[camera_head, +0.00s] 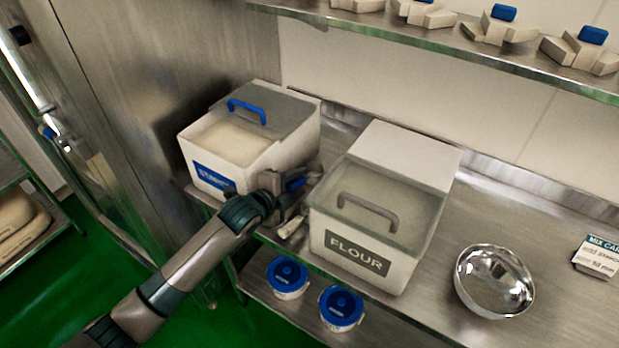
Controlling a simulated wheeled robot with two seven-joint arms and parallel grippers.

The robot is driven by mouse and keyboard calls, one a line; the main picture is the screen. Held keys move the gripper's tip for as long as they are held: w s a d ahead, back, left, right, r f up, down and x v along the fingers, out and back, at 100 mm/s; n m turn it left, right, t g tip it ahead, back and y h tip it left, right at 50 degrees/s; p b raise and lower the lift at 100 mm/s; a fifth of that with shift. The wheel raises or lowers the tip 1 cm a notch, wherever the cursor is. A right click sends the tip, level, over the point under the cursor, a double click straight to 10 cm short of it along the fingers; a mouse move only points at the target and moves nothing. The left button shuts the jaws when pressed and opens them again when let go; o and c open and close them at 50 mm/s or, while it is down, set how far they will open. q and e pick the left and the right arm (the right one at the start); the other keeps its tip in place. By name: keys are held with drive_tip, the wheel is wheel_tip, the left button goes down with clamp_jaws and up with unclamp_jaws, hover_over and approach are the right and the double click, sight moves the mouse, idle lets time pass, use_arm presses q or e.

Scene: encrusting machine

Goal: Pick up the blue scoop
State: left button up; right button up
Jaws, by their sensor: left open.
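My left arm reaches in from the lower left to the gap between the two bins. My left gripper (300,192) is open in that gap, at the front of the steel counter. A small blue part (295,184), which may be the blue scoop, shows between the bins right at the gripper. The gripper and wrist hide most of it, and I cannot tell whether they touch. A pale, short piece (291,228) shows just below the gripper; I cannot tell what it belongs to. My right gripper is not in view.
A white bin with a blue handle (207,140) stands left of the gripper, the FLOUR bin (325,238) right of it. A steel bowl (495,282) and a card (597,257) are farther right on the counter (530,225). Blue-lidded tubs (341,308) sit below.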

use_arm(q)
clamp_jaws()
drive_tip(key=shift+r, duration=0.15)
